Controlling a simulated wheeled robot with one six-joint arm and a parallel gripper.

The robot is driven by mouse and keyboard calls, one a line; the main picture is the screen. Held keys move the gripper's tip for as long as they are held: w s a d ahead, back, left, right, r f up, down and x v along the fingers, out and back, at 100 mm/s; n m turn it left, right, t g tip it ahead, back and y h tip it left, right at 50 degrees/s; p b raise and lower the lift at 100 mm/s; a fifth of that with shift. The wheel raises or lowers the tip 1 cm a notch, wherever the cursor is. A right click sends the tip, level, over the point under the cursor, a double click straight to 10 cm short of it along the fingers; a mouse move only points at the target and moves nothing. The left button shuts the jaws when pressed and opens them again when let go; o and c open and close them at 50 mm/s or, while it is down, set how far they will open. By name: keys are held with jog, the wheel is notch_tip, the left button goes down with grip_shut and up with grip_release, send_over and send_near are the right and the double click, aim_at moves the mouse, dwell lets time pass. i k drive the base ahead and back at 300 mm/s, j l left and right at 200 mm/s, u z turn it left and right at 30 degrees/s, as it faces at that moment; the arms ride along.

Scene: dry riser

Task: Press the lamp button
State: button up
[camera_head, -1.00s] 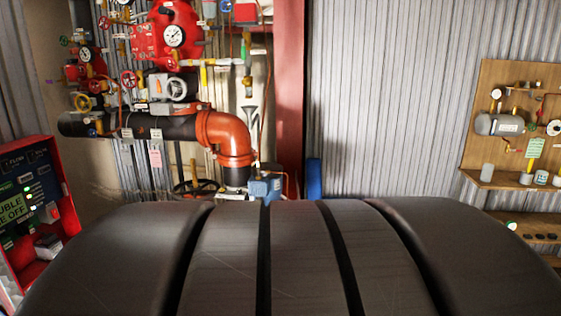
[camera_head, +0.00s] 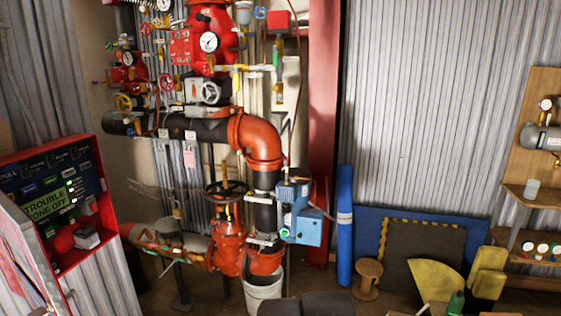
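A red-framed control panel (camera_head: 105,208) stands at the left. Its dark face carries a green display reading "TROUBLE ZONE OFF" (camera_head: 50,203), small lit lights (camera_head: 71,192) and several labelled rectangles. Which of these is the lamp button cannot be told at this size. A green round spot (camera_head: 284,232) shows on a blue box (camera_head: 306,230) beside the vertical pipe. My gripper is not seen; only a dark part of my own body shows at the bottom edge, right of the panel.
An orange pipe elbow (camera_head: 262,140) and red valve (camera_head: 228,242) stand in the middle, with a white bucket (camera_head: 264,291) below. A blue cylinder (camera_head: 345,225), wooden spool (camera_head: 367,278) and yellow pieces (camera_head: 435,278) are right of them. An open panel door (camera_head: 22,250) edges the left.

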aim_at(85, 166)
jog(key=u, duration=1.6)
